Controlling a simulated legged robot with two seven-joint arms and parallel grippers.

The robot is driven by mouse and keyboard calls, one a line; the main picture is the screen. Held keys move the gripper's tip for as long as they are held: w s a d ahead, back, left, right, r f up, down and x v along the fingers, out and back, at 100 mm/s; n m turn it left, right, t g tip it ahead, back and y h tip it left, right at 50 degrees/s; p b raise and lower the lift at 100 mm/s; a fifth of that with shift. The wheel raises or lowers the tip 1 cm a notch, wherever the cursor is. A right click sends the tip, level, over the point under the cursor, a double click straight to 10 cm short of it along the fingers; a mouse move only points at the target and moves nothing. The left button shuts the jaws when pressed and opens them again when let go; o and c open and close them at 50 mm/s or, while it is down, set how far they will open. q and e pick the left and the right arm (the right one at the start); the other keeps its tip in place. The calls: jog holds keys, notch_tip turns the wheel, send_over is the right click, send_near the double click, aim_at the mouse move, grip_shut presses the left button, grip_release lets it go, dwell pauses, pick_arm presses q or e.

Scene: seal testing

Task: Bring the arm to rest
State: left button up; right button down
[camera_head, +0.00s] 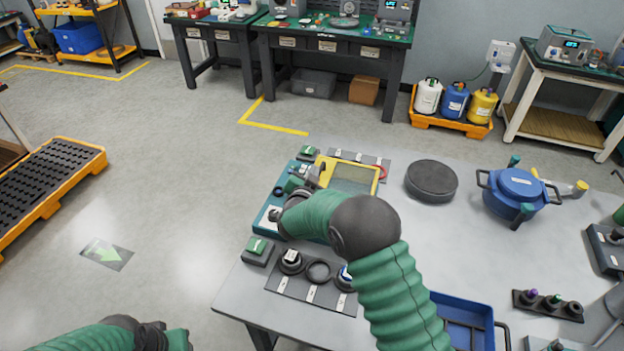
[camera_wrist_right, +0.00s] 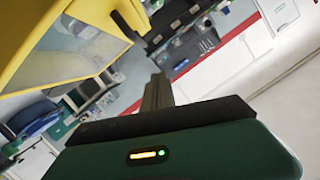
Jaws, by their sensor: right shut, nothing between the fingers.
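My right arm, with green padded sleeves and grey joints, reaches from the bottom right over the grey table (camera_head: 420,235). My right gripper (camera_head: 314,172) is shut and empty, beside a teal device (camera_head: 261,222) with a yellow-framed screen (camera_head: 352,178). The arm hides part of the device; I cannot tell whether the gripper touches it. In the right wrist view the shut fingers (camera_wrist_right: 156,94) point away, with the yellow frame (camera_wrist_right: 30,38) close by at upper left. Part of my left arm shows at the bottom left edge; its gripper is out of view.
A plate with round holders (camera_head: 318,272) lies at the table's near left. A dark round disc (camera_head: 431,180), a blue lidded pot (camera_head: 516,188) and a blue tray (camera_head: 472,308) stand farther right. Open floor lies left of the table.

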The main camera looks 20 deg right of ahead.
jog(key=s+a+n+g+y, duration=0.35)
jog(key=s+n+y, duration=0.25)
jog(key=s, duration=0.5)
pick_arm(q)
jog(key=shift+w+d+f, duration=0.25)
jog(key=shift+d, duration=0.15)
pick_arm(e)
jog(key=s+d+f+n+g, duration=0.1)
jog(key=s+f+g, duration=0.1)
jog(key=s, duration=0.7)
jog(key=s+d+f+n+g, duration=0.1)
jog(key=s+f+n+g, duration=0.1)
jog(key=s, duration=0.7)
jog(key=s+d+f+n+g+y, duration=0.1)
jog(key=s+g, duration=0.2)
jog(key=s, duration=0.6)
jog(key=shift+s+d+f+n+g, duration=0.2)
jog(key=shift+d+f+n+g, duration=0.1)
jog(key=shift+d+f+g, duration=0.1)
pick_arm(q)
jog(key=shift+s+a, duration=0.1)
jog(key=shift+a, duration=0.05)
pick_arm(e)
jog(key=shift+a+r, duration=0.1)
jog(key=shift+a, duration=0.05)
